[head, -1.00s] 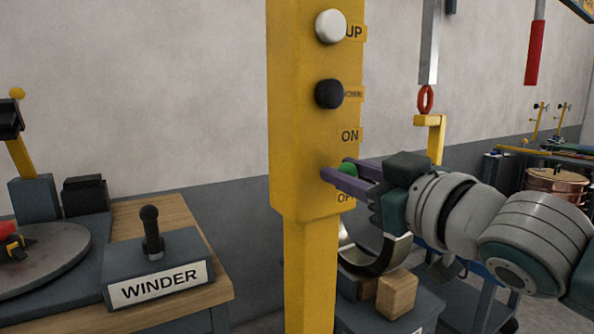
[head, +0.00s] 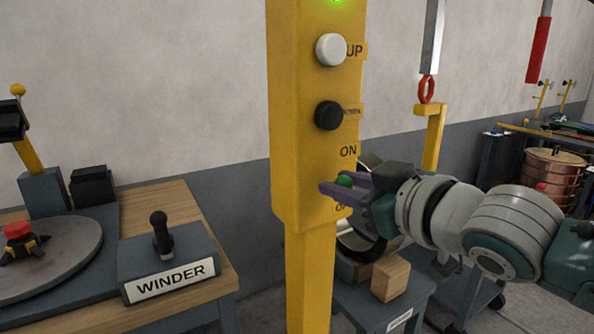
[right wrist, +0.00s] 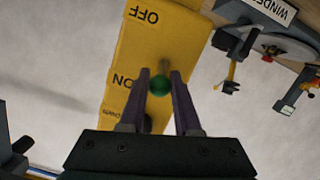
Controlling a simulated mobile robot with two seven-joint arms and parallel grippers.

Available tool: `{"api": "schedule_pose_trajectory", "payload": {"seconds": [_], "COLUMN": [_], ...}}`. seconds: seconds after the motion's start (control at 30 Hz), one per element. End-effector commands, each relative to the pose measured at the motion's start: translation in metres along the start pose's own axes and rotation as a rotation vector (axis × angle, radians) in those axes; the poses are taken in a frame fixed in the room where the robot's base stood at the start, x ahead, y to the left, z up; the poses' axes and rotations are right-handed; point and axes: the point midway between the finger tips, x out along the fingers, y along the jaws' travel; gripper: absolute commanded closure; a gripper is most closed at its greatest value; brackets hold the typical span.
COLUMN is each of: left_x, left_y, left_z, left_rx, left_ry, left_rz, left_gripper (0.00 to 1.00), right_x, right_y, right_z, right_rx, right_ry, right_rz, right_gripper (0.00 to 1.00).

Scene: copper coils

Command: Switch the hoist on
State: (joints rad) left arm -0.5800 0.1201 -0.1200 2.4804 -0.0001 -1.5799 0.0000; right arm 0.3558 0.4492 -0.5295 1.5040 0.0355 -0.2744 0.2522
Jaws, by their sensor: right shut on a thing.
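The hoist's control box (head: 300,150) is a yellow housing on a yellow post in the head view's middle. It has a white button (head: 331,49) marked UP and a black button (head: 329,115) below. Lower down, a switch lever with a green knob (head: 344,180) sits between the ON and OFF labels. In the right wrist view the knob (right wrist: 160,85) shows nearer ON. My right gripper (head: 335,190) is shut on the lever at the knob, its purple fingers on either side. A green lamp (head: 337,1) glows at the top edge. My left gripper is out of view.
A bench at left holds the WINDER box (head: 170,265) with a black lever and a round turntable (head: 50,260). Behind my right arm stand a stand with a curved metal cradle and a wooden block (head: 390,278). A red hook ring (head: 427,89) hangs behind the post.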

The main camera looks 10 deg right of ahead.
Motion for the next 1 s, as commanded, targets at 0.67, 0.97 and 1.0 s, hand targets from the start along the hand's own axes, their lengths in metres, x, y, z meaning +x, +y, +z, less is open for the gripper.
{"api": "schedule_pose_trajectory", "payload": {"seconds": [0.67,0.97,1.0], "left_x": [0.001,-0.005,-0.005], "left_y": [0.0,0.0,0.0], "left_z": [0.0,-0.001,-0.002], "left_rx": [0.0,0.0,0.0], "left_ry": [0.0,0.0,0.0], "left_rz": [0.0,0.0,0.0], "left_gripper": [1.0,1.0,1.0], "right_x": [0.0,-0.033,-0.041], "right_y": [0.0,0.0,0.0], "right_z": [0.0,0.001,0.001], "right_rx": [-0.001,0.0,0.0], "right_ry": [0.002,-0.001,-0.002], "right_rz": [0.001,-0.001,-0.001], "right_gripper": [0.39,0.39,0.39]}}
